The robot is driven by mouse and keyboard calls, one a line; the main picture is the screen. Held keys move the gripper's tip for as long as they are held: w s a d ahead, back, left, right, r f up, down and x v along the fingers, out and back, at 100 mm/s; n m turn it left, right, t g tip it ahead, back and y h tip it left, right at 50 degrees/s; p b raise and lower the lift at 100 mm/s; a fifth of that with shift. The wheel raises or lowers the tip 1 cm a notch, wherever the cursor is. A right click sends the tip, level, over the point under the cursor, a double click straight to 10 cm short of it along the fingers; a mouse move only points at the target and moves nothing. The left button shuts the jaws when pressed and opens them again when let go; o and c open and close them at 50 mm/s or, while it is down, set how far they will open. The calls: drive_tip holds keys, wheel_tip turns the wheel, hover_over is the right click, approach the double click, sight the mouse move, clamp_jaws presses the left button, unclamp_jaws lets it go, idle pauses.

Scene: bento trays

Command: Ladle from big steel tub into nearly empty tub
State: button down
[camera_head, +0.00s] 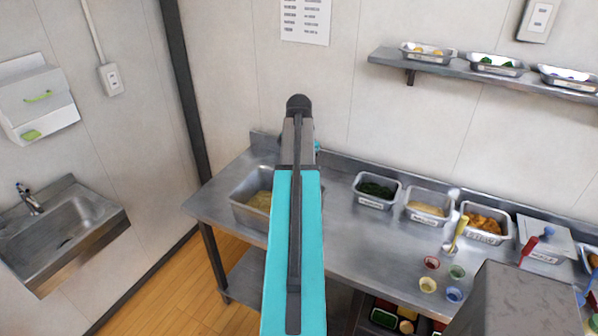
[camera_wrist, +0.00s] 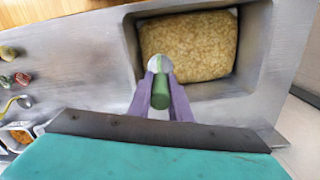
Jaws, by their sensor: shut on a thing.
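The big steel tub (camera_head: 244,215) stands at the left end of the steel counter, holding tan grainy food (camera_wrist: 190,45). Its walls show in the wrist view (camera_wrist: 256,45). My gripper (camera_wrist: 160,80) has purple fingers shut on the green handle (camera_wrist: 160,93) of a ladle. The ladle's pale head (camera_wrist: 160,63) is over the tub's near edge, against or just above the food; I cannot tell whether it touches or holds any. In the head view my arm hides the gripper and ladle. A smaller tub (camera_head: 425,218) holds a tan layer; its depth is unclear.
A tub of dark green food (camera_head: 375,203) and one of orange food (camera_head: 486,238) flank the tan one. A yellow-handled utensil (camera_head: 458,233), several small coloured cups (camera_head: 431,263) and a lidded tub (camera_head: 545,240) stand nearby. A wall shelf (camera_head: 450,68) holds trays.

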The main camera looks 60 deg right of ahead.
drive_tip(key=shift+f+b, duration=1.45)
drive_tip(key=shift+f, duration=2.8)
drive_tip(key=shift+r, duration=0.1)
drive_tip(key=shift+r+p, duration=4.2)
drive_tip(key=shift+r, duration=3.5)
